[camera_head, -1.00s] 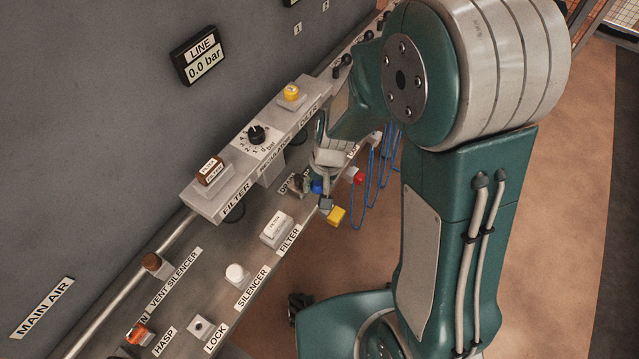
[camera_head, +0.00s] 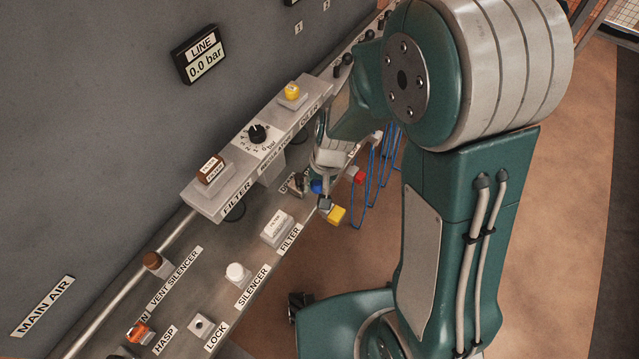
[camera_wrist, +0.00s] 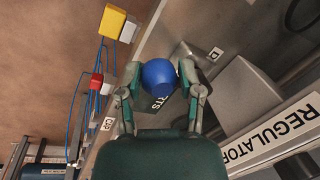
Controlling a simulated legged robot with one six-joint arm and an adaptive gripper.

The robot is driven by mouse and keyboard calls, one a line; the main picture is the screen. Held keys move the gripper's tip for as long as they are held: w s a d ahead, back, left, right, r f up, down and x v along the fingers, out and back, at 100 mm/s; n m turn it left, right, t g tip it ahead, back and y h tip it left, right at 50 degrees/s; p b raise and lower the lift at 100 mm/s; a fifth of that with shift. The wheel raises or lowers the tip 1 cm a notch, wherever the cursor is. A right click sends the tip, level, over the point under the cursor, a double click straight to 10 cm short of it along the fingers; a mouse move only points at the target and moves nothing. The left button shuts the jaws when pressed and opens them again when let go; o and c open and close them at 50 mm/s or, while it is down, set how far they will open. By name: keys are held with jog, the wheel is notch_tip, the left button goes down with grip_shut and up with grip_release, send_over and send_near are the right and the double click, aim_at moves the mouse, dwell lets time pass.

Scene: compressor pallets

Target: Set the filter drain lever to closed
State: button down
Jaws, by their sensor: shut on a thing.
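A blue ball knob (camera_wrist: 158,76) sits between the two fingers of my gripper (camera_wrist: 160,84) in the wrist view, and the fingers are shut on it. The blue knob also shows small in the head view (camera_head: 316,187), just below my gripper, by the lower shelf's front edge. A partly covered label starting with D lies beside it. The rest of the lever is hidden by my gripper and the knob, so its angle cannot be told. The filter (camera_head: 211,168) with its brown top stands on the upper ledge.
A yellow block (camera_head: 336,215) and a red block (camera_head: 359,176) with hanging blue cords are close to my gripper. The regulator dial (camera_head: 257,133) and yellow-topped oiler (camera_head: 291,92) are on the ledge above. Open floor lies right of the shelf.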

aim_at(322, 184)
jog(key=shift+w+a+r, duration=0.15)
jog(key=shift+w, duration=0.15)
jog(key=shift+c, duration=1.3)
grip_release()
jog(key=shift+a, duration=0.3)
jog(key=shift+s+d, duration=0.1)
jog(key=shift+d, duration=0.2)
notch_tip(322, 184, up, 12)
jog(key=d, duration=0.1)
jog(key=shift+d+f, duration=0.25)
jog(key=shift+d, duration=0.1)
jog(key=shift+f, duration=0.1)
